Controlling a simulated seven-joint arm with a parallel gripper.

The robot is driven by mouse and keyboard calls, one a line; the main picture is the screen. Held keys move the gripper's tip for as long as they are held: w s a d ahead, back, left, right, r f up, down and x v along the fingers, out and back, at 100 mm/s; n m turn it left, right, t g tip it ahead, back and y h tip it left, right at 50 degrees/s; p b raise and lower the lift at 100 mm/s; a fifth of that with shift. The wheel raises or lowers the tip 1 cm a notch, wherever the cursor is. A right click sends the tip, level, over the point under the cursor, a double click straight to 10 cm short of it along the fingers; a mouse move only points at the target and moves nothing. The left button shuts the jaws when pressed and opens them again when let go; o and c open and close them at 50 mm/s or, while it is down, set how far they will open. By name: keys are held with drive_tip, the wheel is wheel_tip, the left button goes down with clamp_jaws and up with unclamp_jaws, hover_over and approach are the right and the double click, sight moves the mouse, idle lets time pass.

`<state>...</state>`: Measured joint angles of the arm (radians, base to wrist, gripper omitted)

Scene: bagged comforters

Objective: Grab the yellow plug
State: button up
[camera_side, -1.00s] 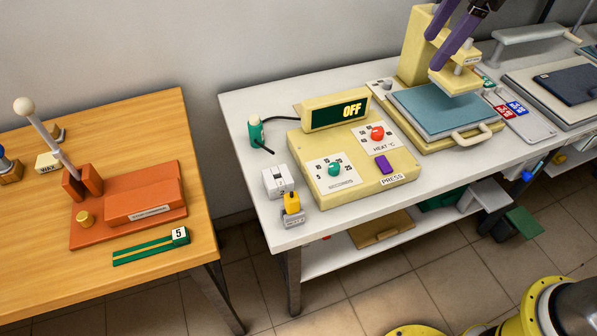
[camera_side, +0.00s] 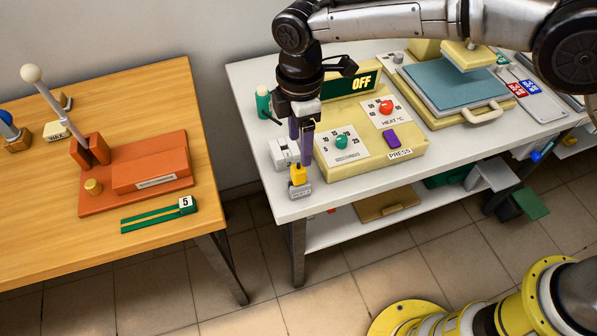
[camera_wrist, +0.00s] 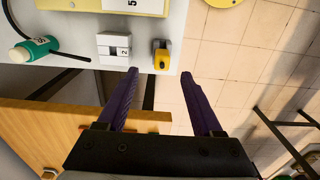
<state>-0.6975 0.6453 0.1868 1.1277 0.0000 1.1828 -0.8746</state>
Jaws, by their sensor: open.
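The yellow plug (camera_side: 298,172) stands upright in a small grey labelled holder (camera_side: 299,190) near the front left corner of the white table. My gripper (camera_side: 301,152) points down with its purple fingers just above and behind the plug in the side view. In the wrist view the plug (camera_wrist: 161,59) lies ahead of the fingertips, between their lines and nearer the left finger. My gripper (camera_wrist: 162,76) is open with nothing between its fingers. The exact gap between fingertips and plug is hard to tell.
A white switch block (camera_side: 283,153) stands close beside the plug. The cream press control box (camera_side: 370,160) with its OFF display is to the right. A green cylinder with a black cord (camera_wrist: 38,49) is farther off. The table's front edge (camera_side: 330,207) is close to the plug.

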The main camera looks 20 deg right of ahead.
sight(300, 167)
drive_tip(key=f, duration=0.8)
drive_tip(key=shift+s+f, duration=0.2)
clamp_jaws()
